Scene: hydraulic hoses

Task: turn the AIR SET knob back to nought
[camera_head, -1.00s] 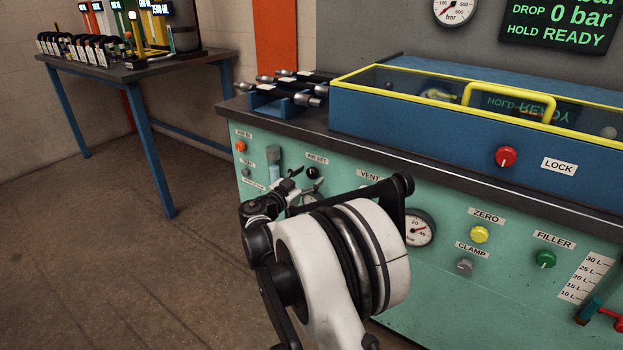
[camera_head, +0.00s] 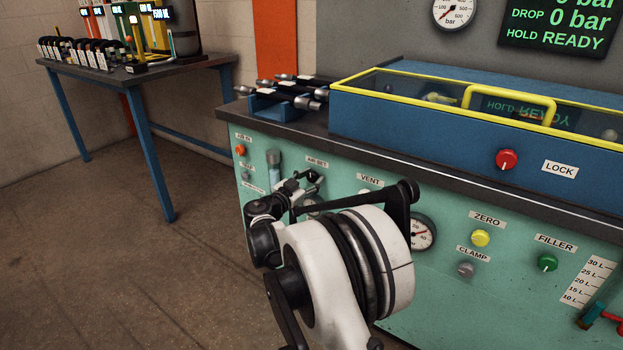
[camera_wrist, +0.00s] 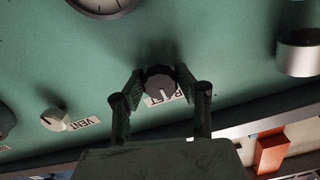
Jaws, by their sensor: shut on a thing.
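The AIR SET knob (camera_wrist: 160,84) is dark and ribbed, with a pale pointer line on its face, and sits on the green panel. In the wrist view my gripper (camera_wrist: 160,92) has one finger on each side of it and is shut on it. The AIR SET label is partly hidden behind the knob and fingers there. In the head view the AIR SET label (camera_head: 317,162) shows above my gripper (camera_head: 312,180), which covers most of the knob.
The VENT knob (camera_wrist: 54,119) is beside the AIR SET knob, and a round gauge (camera_wrist: 103,4) is near it. A metal cylinder (camera_wrist: 299,52) stands out from the panel on the other side. The bench top's dark edge (camera_head: 450,180) overhangs the panel. The floor at left is clear.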

